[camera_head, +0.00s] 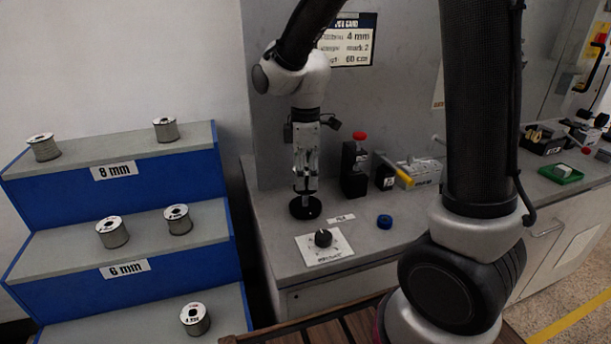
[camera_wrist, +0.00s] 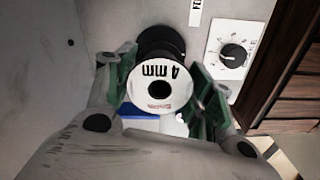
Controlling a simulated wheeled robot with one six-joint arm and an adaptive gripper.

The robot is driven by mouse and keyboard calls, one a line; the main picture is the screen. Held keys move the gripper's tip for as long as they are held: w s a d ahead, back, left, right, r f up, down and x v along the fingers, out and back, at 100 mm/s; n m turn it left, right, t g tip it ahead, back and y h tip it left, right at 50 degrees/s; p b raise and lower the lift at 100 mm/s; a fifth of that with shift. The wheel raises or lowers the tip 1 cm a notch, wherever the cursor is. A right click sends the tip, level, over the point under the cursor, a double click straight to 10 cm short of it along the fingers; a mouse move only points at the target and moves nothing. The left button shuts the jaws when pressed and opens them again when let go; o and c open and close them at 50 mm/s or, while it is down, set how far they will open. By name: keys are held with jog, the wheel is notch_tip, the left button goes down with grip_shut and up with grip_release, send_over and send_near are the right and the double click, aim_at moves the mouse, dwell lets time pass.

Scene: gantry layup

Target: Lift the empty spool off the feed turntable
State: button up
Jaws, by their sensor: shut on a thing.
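The 4 mm spool (camera_wrist: 158,88) shows its white, round end label with a dark centre hole in the wrist view. My gripper (camera_wrist: 155,88) has its green-padded fingers on both sides of the spool and is shut on it. In the head view my gripper (camera_head: 305,186) points straight down over the black round feed turntable (camera_head: 305,209) on the grey counter. My fingers mostly hide the spool there. Black round parts lie behind the label in the wrist view. I cannot tell whether the spool touches the turntable, or see any wire on it.
A dial panel (camera_head: 324,247) and a blue ring (camera_head: 384,222) lie on the counter near the turntable. A black stand with a red top (camera_head: 355,170) is close on the right. Blue stepped shelves (camera_head: 180,260) at left hold several spools. A wall panel stands behind.

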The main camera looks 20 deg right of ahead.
jog(key=shift+r, duration=0.95)
jog(key=shift+r, duration=0.35)
jog(key=shift+r, duration=0.5)
jog(key=shift+r, duration=1.7)
